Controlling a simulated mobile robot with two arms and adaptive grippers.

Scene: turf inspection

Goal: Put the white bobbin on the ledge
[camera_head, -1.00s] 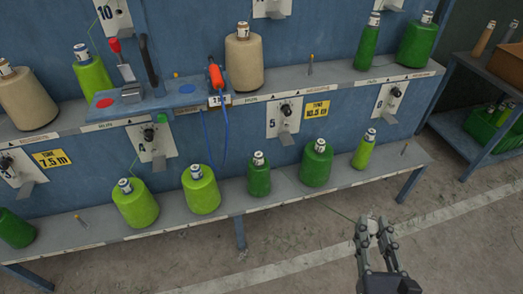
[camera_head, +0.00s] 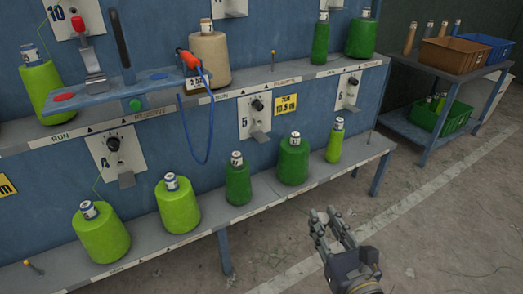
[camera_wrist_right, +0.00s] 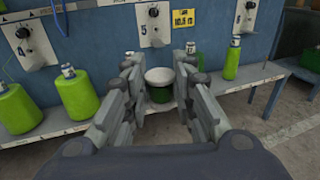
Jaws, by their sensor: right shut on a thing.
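My right gripper (camera_head: 331,220) is in the head view at the lower right, over the floor in front of the lower ledge (camera_head: 262,201). It is shut on the white bobbin (camera_wrist_right: 160,75), whose pale round end shows between the fingertips in the right wrist view. The fingers hide most of the bobbin in the head view. The lower ledge carries several green bobbins, with bare room at its right end. An upper ledge (camera_head: 300,76) runs above it, with a beige bobbin (camera_head: 208,58) and green ones. My left gripper is not in view.
A dark green bobbin (camera_head: 293,160) and a slim light green one (camera_head: 335,141) stand on the lower ledge nearest the gripper. A peg (camera_head: 371,133) rises at its right end. A side table (camera_head: 442,75) with crates stands at the right.

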